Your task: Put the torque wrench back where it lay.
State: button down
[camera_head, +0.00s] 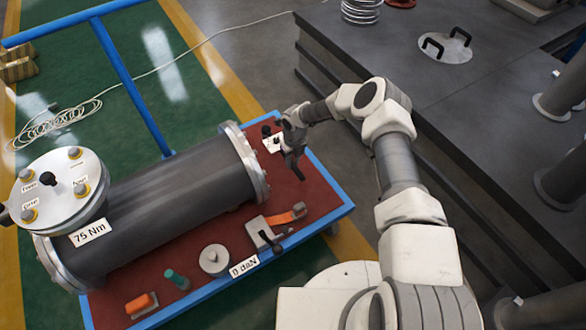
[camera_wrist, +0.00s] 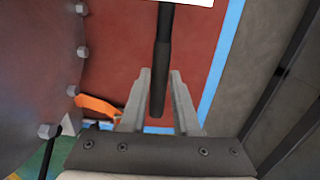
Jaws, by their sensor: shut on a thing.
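The torque wrench (camera_wrist: 162,48) shows in the wrist view as a straight black bar with a thicker grip end. My gripper (camera_wrist: 160,76) has its two grey fingers on either side of that grip and is shut on it. The bar runs up out of the picture, and its far end is hidden behind a white plate at the top edge. In the head view my gripper (camera_head: 294,160) is over the far right end of the red trolley top (camera_head: 315,188), just right of the grey shell's flange.
The grey flanged shell (camera_head: 185,190) with a bolted lid (camera_head: 58,188) fills the trolley's left side. An orange-handled tool (camera_head: 284,217), a round pale disc (camera_head: 213,260), a teal cylinder (camera_head: 178,279) and an orange block (camera_head: 140,304) lie along the near edge. Red surface shows between.

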jog(key=shift+f+b, duration=0.65)
jog(key=shift+f, duration=1.3)
jog(key=c, duration=0.6)
grip_release()
jog(key=shift+c, duration=0.2)
jog(key=shift+r, duration=0.1)
